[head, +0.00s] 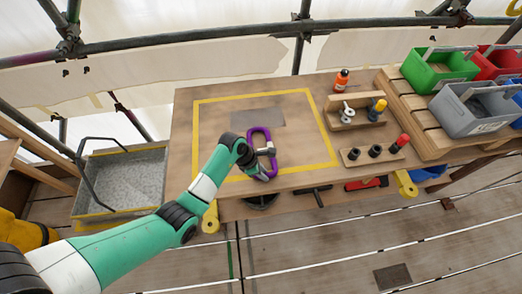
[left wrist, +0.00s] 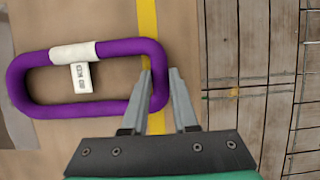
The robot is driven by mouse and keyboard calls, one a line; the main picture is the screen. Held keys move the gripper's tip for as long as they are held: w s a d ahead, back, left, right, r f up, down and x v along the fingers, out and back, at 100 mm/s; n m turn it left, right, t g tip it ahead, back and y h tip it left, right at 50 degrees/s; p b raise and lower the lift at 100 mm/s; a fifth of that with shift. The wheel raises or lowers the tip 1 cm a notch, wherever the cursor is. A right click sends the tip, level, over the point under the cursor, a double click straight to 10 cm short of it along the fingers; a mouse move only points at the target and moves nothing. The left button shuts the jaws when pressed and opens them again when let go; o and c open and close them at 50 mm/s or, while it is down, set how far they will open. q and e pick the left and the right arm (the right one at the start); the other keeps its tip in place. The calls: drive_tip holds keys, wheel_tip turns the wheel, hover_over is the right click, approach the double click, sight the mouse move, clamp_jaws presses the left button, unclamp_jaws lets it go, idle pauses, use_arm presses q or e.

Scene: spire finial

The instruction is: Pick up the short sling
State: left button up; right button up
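The short sling (head: 252,133) is a purple closed loop lying on the wooden bench, across the near part of the yellow-outlined area. In the left wrist view the sling (left wrist: 85,110) shows a white sleeve and a small white tag on one long side. My left gripper (head: 268,173) is low over the sling's near end. In the left wrist view its two grey fingers (left wrist: 160,78) stand apart, one on each side of the purple strand at the loop's right end. Whether they touch the strand is unclear. My right gripper is not in view.
A wooden holder (head: 358,110) with fittings and a rack (head: 372,155) of dark pegs stand to the right, with an orange bottle (head: 342,80) behind. Green, red and grey bins (head: 478,112) are farther right. A grey tray (head: 120,180) stands left. The outlined area is otherwise mostly clear.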

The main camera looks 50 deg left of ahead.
use_arm(q)
clamp_jaws()
drive_tip(key=shift+r+p, duration=0.4)
drive_tip(key=shift+r, duration=0.2)
drive_tip(key=r+p, duration=0.1)
drive_tip(key=s+r+p, duration=0.1)
drive_tip(key=r, duration=0.1)
drive_tip(key=d+r+p, duration=0.1)
drive_tip(key=r, duration=0.1)
drive_tip(key=shift+s+r+p, duration=0.1)
drive_tip(key=shift+s+p, duration=0.05)
drive_tip(key=shift+p, duration=0.15)
drive_tip(key=s+d+r, duration=0.6)
drive_tip(key=s+d, duration=0.2)
drive_tip(key=s, duration=0.1)
drive_tip(key=shift+s+r, duration=0.2)
drive_tip(key=shift+r, duration=0.1)
